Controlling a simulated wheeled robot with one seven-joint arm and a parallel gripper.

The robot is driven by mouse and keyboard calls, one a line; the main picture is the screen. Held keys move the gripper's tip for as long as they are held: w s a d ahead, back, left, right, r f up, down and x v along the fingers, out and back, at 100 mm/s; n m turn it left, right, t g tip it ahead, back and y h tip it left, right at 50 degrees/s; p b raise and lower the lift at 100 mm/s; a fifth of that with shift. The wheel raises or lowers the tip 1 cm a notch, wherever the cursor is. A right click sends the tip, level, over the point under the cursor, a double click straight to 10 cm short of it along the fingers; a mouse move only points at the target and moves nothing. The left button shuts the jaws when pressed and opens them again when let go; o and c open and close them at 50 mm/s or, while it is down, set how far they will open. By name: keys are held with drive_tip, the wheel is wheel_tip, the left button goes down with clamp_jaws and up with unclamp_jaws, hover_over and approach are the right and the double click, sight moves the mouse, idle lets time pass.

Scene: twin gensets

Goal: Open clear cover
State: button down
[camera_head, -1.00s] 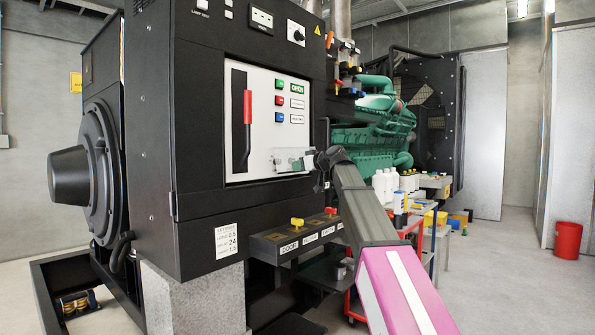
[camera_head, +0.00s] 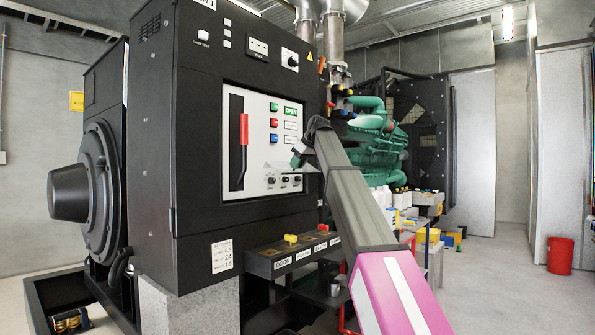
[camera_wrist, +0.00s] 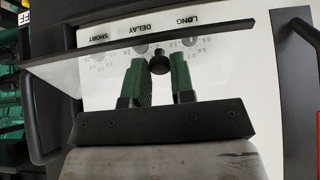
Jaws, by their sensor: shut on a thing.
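The clear cover (camera_head: 279,167) is on the white control panel of the black genset cabinet. It is tilted out and up, above a row of small dials (camera_head: 284,180) at the panel's lower right. In the wrist view the cover (camera_wrist: 222,31) shows as a long dark edge across the picture. My gripper (camera_head: 298,159) is at the cover, its green fingers (camera_wrist: 159,68) closed around a small black knob (camera_wrist: 159,63). How the knob joins the cover is partly hidden by the fingers. Printed LONG, DELAY and SHORT labels show behind the cover.
A red lever (camera_head: 243,142) is at the panel's left, with coloured buttons (camera_head: 274,122) to its right. A ledge with yellow and red knobs (camera_head: 291,238) juts out below. A green engine (camera_head: 375,140) and bottles stand behind my arm. The floor at right is mostly clear.

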drive_tip(key=r, duration=0.2)
drive_tip(key=w+a+r, duration=0.1)
drive_tip(key=shift+a+r, duration=0.1)
drive_tip(key=shift+r, duration=0.25)
drive_tip(key=shift+w+a+r, duration=0.3)
drive_tip(key=shift+a+r, duration=0.1)
drive_tip(key=shift+r, duration=0.2)
drive_tip(key=shift+w+a+r, duration=0.3)
drive_tip(key=shift+a+r, duration=0.1)
drive_tip(key=shift+r, duration=0.15)
drive_tip(key=c, duration=1)
unclamp_jaws()
drive_tip(key=shift+a, duration=0.1)
drive_tip(key=shift+r, duration=0.1)
drive_tip(key=v, duration=1)
drive_tip(key=shift+s+d+r, duration=0.15)
drive_tip(key=shift+s+d, duration=0.05)
drive_tip(key=shift+d, duration=0.1)
